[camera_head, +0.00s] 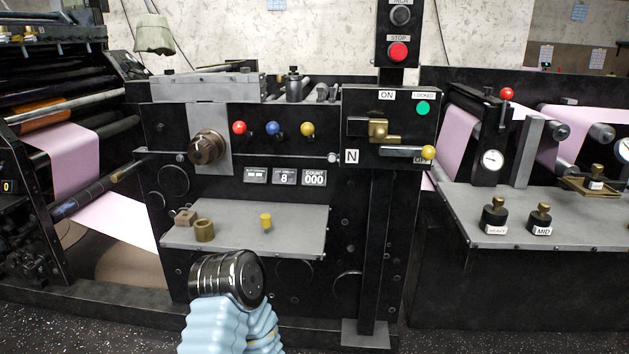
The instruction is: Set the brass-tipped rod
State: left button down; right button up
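Three short rods stick out of the black machine front, tipped with a red ball (239,128), a blue ball (272,128) and a brass-yellow ball (307,129). The brass-yellow one is the rightmost of the three. Another bar (401,152) to the right, under a brass latch (378,130), also ends in a yellow ball (428,152). I cannot tell for certain which one the task means. One of my arms, with a blue ribbed sleeve and black rounded end, rises at bottom centre-left, below and apart from the rods. No gripper fingers show.
A grey shelf (290,240) below the rods holds a brass ring (204,230), a small block (185,217) and a yellow knob (265,221). A brown chuck (207,147) juts out left of the rods. A grey table (470,225) at right carries labelled weights (495,215).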

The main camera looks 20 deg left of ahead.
aim_at(119, 176)
jog(key=u, duration=1.9)
